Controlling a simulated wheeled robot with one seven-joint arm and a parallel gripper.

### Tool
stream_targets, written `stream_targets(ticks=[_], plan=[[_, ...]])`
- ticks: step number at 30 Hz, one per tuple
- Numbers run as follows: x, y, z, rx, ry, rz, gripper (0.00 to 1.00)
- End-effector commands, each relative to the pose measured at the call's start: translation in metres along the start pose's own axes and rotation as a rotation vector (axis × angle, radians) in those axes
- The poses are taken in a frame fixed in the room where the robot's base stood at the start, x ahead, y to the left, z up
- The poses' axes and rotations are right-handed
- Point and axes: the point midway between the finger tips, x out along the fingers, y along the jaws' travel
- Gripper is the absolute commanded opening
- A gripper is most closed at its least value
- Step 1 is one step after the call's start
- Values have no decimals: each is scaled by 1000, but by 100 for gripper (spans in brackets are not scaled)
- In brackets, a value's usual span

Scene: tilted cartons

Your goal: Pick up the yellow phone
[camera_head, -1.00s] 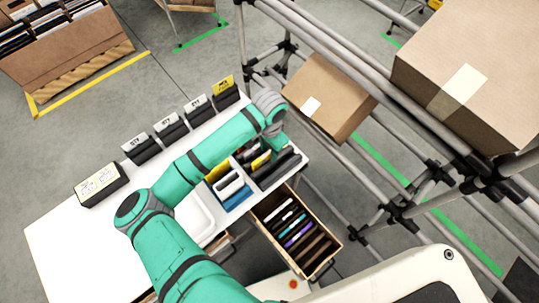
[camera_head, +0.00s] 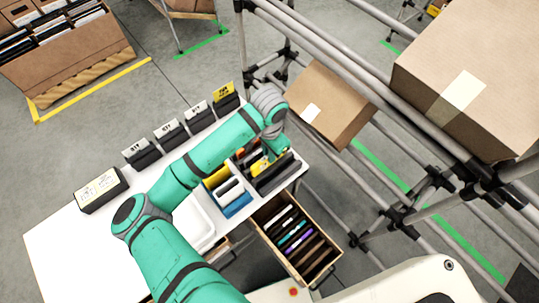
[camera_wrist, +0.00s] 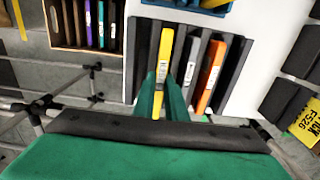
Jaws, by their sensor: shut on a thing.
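The yellow phone (camera_wrist: 164,62) stands on edge in a slot of the dark slotted rack (camera_wrist: 236,80) in the wrist view. It also shows in the head view (camera_head: 259,166), partly covered by my gripper. My gripper (camera_wrist: 163,100) has its two green fingers on either side of the phone's near end and is shut on it. A grey-white phone and an orange phone (camera_wrist: 212,72) stand in the slots to its right in the wrist view. How far the phone sits down in its slot is hidden.
A wooden drawer (camera_head: 330,240) with several dark, white and purple phones stands open beside the white table (camera_head: 75,245). A blue bin (camera_head: 238,206) is next to the rack. Several labelled dark holders line the table's far edge. A pipe shelf with cartons (camera_head: 330,105) is close on the right.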

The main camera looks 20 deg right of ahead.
Motion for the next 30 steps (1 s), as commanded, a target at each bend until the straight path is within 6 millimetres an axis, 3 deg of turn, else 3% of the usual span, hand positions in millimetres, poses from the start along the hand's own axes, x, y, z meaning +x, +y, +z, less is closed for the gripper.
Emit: stream_targets(ticks=[9,21,30], plan=[[-55,33,39,0,3,0,0],[-83,75,89,-1,-1,-2,0],[-90,85,103,-8,0,0,0]])
